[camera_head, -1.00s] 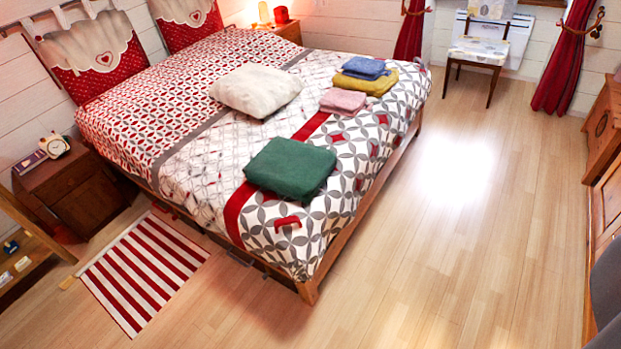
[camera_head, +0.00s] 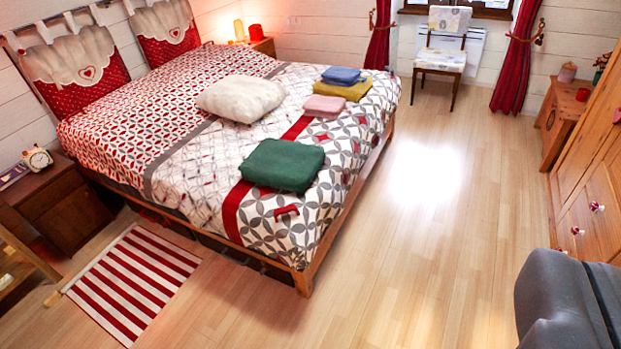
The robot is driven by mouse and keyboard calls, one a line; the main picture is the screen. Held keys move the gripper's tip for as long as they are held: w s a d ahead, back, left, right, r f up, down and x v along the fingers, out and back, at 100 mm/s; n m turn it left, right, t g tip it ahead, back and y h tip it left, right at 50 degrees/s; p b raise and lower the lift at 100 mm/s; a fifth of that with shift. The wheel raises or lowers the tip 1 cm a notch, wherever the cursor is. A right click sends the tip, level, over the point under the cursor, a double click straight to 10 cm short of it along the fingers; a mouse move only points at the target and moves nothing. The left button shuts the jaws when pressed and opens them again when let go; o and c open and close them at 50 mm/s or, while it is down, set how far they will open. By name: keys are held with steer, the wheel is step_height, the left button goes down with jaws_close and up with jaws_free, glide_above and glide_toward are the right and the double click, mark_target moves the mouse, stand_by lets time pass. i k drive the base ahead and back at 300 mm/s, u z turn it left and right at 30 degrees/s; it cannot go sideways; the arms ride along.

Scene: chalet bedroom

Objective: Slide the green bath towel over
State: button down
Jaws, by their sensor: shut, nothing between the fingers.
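The green bath towel (camera_head: 284,165) lies folded in a thick, flat rectangle on the foot part of the bed (camera_head: 262,235). It rests on the patterned quilt, partly over a red band, near the front side of the bed. My gripper is not in view, so its place relative to the towel does not show.
A pink towel (camera_head: 325,106), a yellow towel (camera_head: 350,92) with a blue one (camera_head: 342,75) on it, and a white pillow (camera_head: 241,97) lie behind. Wooden floor is clear right of the bed. A dark grey object (camera_head: 560,305) fills the lower right.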

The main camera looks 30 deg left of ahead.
mark_target(291, 166)
steer(key=u, duration=0.6)
steer(key=i, duration=0.85)
steer(key=u, duration=0.75)
steer(key=i, duration=1.5)
steer(key=z, duration=0.7)
steer(key=i, duration=0.5)
steer(key=z, duration=0.3)
